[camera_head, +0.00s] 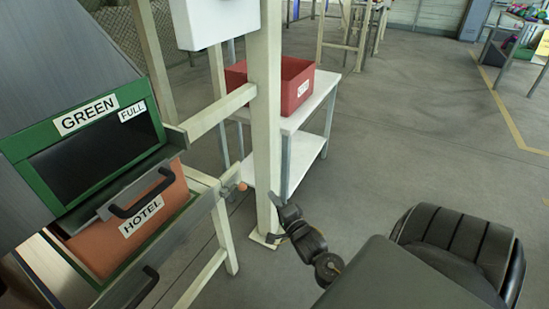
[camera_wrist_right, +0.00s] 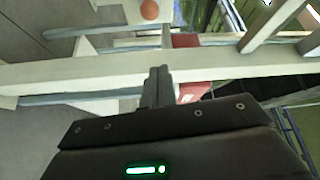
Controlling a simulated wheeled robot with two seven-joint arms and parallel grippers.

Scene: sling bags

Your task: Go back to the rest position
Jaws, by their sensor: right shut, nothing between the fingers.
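My right gripper (camera_head: 274,199) is in the head view, in front of the foot of a pale post (camera_head: 266,130). It is shut and empty. In the right wrist view its closed fingers (camera_wrist_right: 158,74) show against a pale beam, with nothing between them. Whether they touch the beam cannot be told. My left gripper is not in view.
A red crate (camera_head: 298,82) sits on a white table (camera_head: 318,98) behind the post. Open floor (camera_head: 420,130) lies to the right.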

